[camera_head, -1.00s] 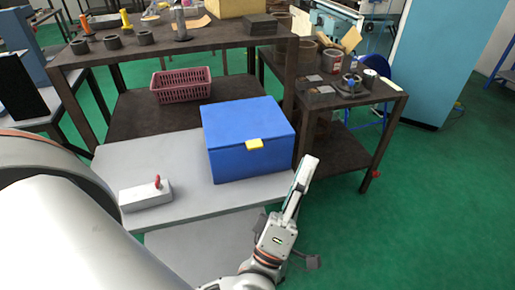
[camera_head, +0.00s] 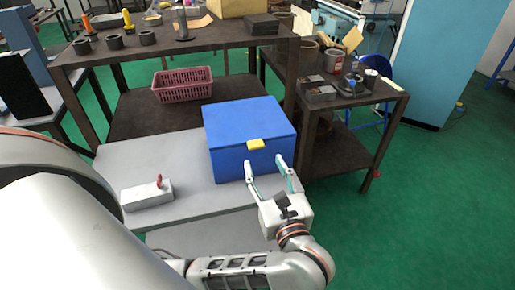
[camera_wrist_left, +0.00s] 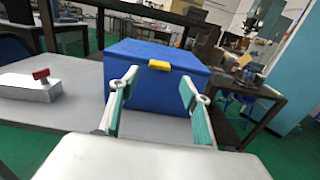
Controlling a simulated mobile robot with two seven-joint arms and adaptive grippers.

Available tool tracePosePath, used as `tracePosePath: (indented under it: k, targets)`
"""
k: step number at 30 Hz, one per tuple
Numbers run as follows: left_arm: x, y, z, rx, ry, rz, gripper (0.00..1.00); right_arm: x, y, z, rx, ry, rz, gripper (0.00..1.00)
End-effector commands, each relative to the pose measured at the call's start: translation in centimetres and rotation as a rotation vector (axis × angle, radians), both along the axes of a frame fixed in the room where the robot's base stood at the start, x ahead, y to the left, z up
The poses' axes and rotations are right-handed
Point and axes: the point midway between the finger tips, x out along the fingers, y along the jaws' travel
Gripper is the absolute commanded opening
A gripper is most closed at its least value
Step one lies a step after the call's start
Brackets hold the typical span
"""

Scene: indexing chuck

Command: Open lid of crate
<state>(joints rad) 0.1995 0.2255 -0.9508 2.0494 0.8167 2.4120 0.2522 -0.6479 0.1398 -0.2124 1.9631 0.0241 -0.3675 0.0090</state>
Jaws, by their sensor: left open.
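The blue crate (camera_head: 228,160) stands on the grey table, its lid (camera_head: 245,120) shut. A yellow latch tab (camera_head: 256,144) sits at the front edge of the lid. My left gripper (camera_head: 268,162) is open and empty in front of the crate, its two fingers pointing at the front wall below the tab. In the left wrist view the crate (camera_wrist_left: 150,92) and its yellow tab (camera_wrist_left: 159,65) show beyond and between the open fingers (camera_wrist_left: 155,85). I cannot tell whether a fingertip touches the crate. My right gripper is not in view.
A grey block with a red knob (camera_head: 147,195) lies on the grey table (camera_head: 180,212) left of the crate. A pink basket (camera_head: 182,85) sits on the dark shelf behind. A dark side table (camera_head: 345,100) with tins stands right of the crate. Green floor is clear at right.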

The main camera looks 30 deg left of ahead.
Motion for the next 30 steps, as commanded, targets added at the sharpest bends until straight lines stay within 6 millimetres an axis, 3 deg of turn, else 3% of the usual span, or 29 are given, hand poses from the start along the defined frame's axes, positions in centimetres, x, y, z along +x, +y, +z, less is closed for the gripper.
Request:
tracePosePath:
  k: [13, 26, 30]
  targets:
    - [4.1, 4.8, 0.2, 0.004, -0.003, 0.001, 0.47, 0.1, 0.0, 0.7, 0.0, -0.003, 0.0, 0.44]
    - [4.8, 5.6, 0.0, 0.002, 0.001, 0.002, 0.47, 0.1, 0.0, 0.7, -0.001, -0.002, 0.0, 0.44]
    - [4.8, 5.6, 0.0, 0.002, 0.001, 0.002, 0.16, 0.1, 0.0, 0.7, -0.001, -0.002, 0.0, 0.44]
